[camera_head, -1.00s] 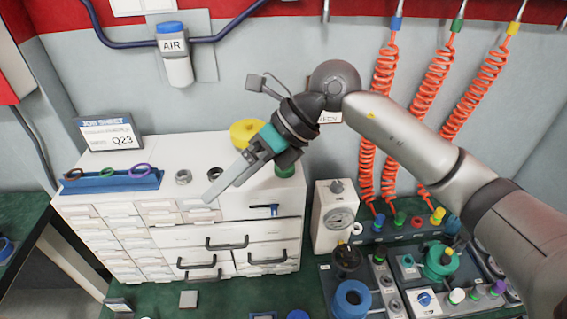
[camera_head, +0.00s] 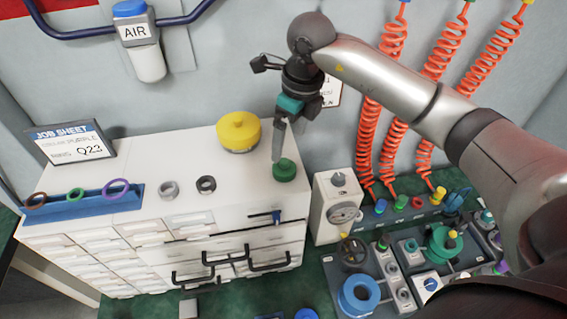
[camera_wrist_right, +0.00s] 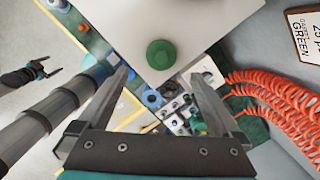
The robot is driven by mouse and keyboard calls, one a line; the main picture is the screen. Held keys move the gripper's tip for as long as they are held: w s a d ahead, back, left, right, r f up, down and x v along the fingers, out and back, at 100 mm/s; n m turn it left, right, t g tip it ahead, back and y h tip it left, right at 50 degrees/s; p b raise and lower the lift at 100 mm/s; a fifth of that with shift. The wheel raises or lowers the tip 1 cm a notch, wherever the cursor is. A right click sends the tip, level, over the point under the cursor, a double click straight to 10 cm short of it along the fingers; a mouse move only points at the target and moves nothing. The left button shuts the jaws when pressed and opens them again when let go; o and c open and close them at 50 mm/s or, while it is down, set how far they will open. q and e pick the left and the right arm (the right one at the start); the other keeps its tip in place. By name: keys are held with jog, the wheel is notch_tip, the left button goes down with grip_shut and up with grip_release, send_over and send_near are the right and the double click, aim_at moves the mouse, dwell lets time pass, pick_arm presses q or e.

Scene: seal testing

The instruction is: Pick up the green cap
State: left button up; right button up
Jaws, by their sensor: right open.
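The green cap (camera_head: 285,169) stands on the right end of the white drawer cabinet's top (camera_head: 215,185). My right gripper (camera_head: 277,157) points down at it in the head view, with its fingertips at or just above the cap's left side; I cannot tell whether they touch. In the right wrist view the green cap (camera_wrist_right: 161,54) lies ahead of the open, empty fingers (camera_wrist_right: 163,80), roughly centred between them and beyond their tips. My left gripper (camera_wrist_right: 38,72) shows at the left edge of the right wrist view, apart from the cabinet, its fingers spread.
A yellow cap (camera_head: 238,131) stands behind and left of the green one. Two metal rings (camera_head: 206,184) and a blue tray (camera_head: 85,203) with coloured rings are farther left. A white gauge box (camera_head: 338,208) and orange coiled hoses (camera_head: 381,110) are to the right.

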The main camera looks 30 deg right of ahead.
aim_at(284, 161)
jog(key=f, duration=0.3)
jog(key=w+f+p, duration=0.1)
jog(key=f, duration=0.4)
jog(key=shift+w+a+f, duration=0.2)
jog(key=shift+a+f, duration=0.05)
jog(key=shift+f, duration=0.05)
jog(key=shift+c, duration=0.2)
jog(key=c, duration=1.3)
jog(key=shift+r, duration=0.15)
